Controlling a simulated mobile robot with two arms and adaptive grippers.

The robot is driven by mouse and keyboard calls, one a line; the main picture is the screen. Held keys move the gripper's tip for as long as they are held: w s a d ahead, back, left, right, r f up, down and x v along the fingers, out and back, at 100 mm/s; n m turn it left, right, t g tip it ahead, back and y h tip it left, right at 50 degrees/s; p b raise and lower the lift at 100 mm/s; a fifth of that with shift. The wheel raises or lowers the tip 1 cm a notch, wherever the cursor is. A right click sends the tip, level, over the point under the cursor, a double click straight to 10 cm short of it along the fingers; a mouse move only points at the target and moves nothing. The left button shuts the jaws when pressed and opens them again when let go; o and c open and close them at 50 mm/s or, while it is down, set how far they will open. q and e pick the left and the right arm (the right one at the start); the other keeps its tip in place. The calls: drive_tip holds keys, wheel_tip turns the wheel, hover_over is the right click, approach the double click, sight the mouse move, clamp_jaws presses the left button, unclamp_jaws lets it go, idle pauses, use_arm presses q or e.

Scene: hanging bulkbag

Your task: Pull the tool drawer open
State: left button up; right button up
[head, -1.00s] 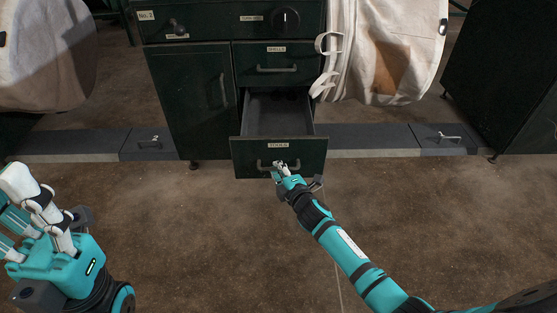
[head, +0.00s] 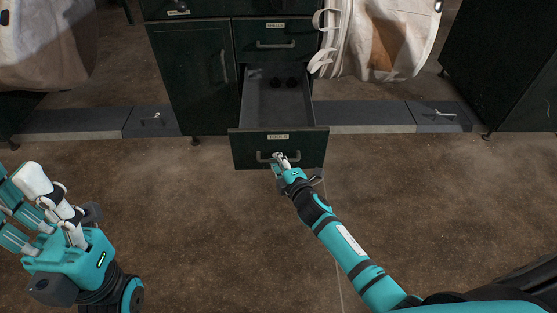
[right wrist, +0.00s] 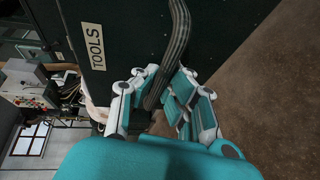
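The tool drawer (head: 278,149) is the lower drawer of the dark green cabinet and stands well out, its inside in view with small dark round items (head: 284,82) near the back. Its label reads TOOLS in the right wrist view (right wrist: 96,46). My right gripper (head: 279,159) is at the drawer's bar handle (head: 262,156). In the right wrist view the handle (right wrist: 178,45) passes between the fingers (right wrist: 152,98), which are curled around it. My left gripper (head: 50,205) is at the lower left, away from the cabinet, its fingers apart and holding nothing visible.
Another drawer (head: 277,42) above is shut, and a cabinet door (head: 190,80) on the left is shut. White bulk bags (head: 385,40) hang to both sides. Low grey boxes (head: 365,116) line the floor beside the cabinet. The brown floor (head: 200,210) in front is clear.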

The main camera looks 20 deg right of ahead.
drive_tip(key=o, duration=0.6)
drive_tip(key=shift+s, duration=0.1)
drive_tip(key=v, duration=1.2)
